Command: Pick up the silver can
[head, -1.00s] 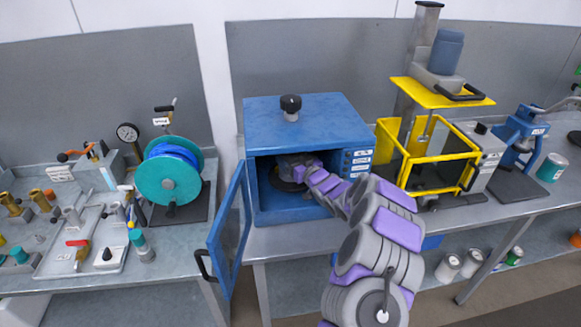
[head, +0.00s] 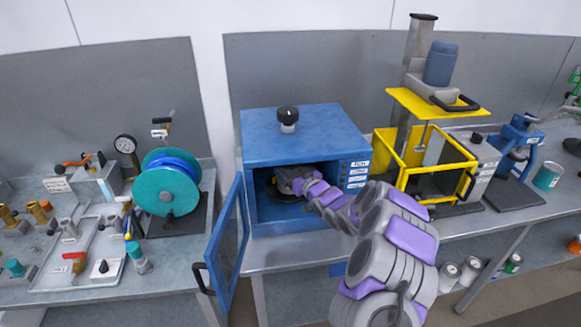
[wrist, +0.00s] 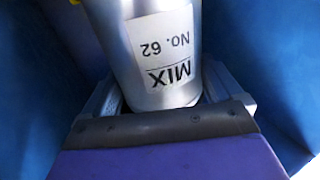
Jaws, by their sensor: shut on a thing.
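The silver can (wrist: 125,62) fills the middle of the wrist view. It is a shiny metal cylinder with a white label that reads "MIX No. 62", upside down in the picture. My gripper (wrist: 155,100) is shut on the can, with a finger at each side of it. In the head view my gripper (head: 290,182) is inside the open blue cabinet (head: 300,135). There the can is hidden by my gripper and the dark interior. I cannot tell whether the can touches the cabinet floor.
The cabinet's blue door (head: 228,250) stands open at the left. A yellow-framed machine (head: 435,165) stands close to the right of the cabinet. A teal reel (head: 167,190) is on the left bench. The bench strip before the cabinet is bare.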

